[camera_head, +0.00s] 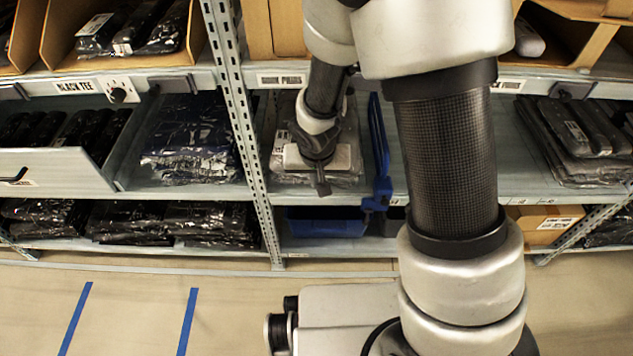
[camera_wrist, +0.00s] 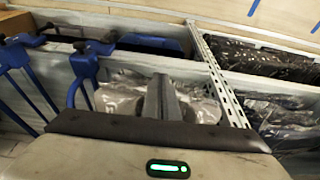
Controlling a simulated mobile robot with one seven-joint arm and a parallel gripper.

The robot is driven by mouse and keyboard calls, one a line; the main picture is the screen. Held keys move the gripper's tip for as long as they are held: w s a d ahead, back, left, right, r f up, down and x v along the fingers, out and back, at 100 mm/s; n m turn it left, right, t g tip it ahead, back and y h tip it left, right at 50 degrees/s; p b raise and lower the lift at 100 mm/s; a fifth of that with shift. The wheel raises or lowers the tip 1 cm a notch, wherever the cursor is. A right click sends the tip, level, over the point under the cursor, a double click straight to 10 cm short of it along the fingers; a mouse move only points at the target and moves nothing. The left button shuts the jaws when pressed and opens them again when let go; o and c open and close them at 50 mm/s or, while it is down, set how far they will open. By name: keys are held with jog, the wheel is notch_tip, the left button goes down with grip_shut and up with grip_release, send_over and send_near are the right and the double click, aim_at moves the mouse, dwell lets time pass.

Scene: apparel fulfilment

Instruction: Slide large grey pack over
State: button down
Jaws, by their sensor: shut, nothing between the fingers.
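The large grey pack (camera_head: 345,181) lies in clear plastic on the middle shelf, between the perforated upright and a blue frame. My arm hides much of it in the head view. It also shows in the wrist view on both sides of my fingers (camera_wrist: 122,100). My gripper (camera_head: 322,190) reaches into this bay, its fingers pointing down at the pack's front part. In the wrist view the fingers (camera_wrist: 163,98) are together, with nothing held between them. They are over or against the pack; I cannot tell whether they touch it.
A blue frame (camera_head: 380,150) stands right of the pack. A perforated upright (camera_head: 246,140) stands left, with dark bagged packs (camera_head: 195,140) beyond it. A blue bin (camera_head: 325,224) sits on the shelf below. Grey packs (camera_head: 570,135) lie farther right.

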jog(key=shift+w, duration=0.6)
jog(key=w+p, duration=0.1)
jog(key=w, duration=0.2)
jog(key=shift+w, duration=0.35)
jog(key=shift+s, duration=0.1)
